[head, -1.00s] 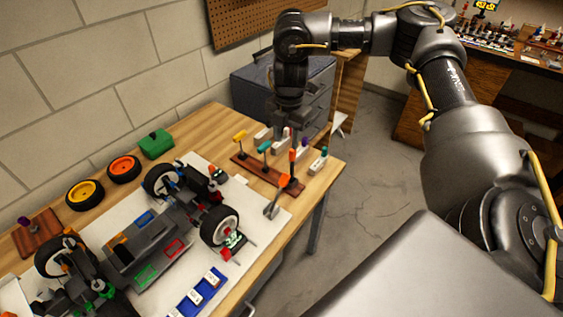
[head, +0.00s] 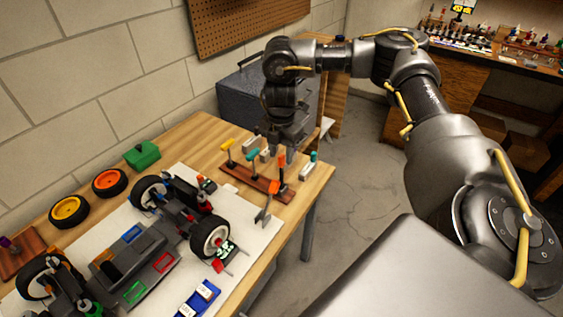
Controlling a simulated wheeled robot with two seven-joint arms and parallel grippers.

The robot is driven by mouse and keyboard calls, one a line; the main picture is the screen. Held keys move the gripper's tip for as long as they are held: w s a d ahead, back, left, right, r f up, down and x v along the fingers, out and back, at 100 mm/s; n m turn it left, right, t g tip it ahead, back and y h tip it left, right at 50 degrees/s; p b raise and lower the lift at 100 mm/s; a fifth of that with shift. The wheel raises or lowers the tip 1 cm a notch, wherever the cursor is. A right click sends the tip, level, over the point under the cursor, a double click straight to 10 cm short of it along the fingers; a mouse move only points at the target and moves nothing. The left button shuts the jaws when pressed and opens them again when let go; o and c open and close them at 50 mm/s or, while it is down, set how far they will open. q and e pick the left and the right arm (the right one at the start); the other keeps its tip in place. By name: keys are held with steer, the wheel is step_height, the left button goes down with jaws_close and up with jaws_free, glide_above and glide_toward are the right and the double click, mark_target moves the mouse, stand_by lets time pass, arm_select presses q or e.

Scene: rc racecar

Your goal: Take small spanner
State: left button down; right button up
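A spanner with an orange handle (head: 273,188) and a grey open jaw leans at the front edge of a brown wooden tool rack (head: 238,176). The rack also holds upright tools with yellow (head: 227,145), teal (head: 252,154) and orange (head: 282,161) handles. I cannot tell which tool is the small spanner. My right gripper (head: 286,146) points down over the back of the rack, close to the upright orange-handled tool. Its fingertips are small and partly hidden, so its opening is unclear. My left gripper is out of view.
An RC car (head: 145,250) sits on a white mat left of the rack. A green box (head: 142,154) and loose wheels (head: 109,182) lie at the back left. The table's right edge is close to the rack.

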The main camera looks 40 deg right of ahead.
mark_target(282, 163)
step_height(282, 163, down, 4)
steer(key=shift+d+f, duration=0.1)
steer(key=shift+f, duration=0.15)
steer(key=shift+r, duration=0.1)
steer(key=shift+c, duration=0.3)
jaws_close()
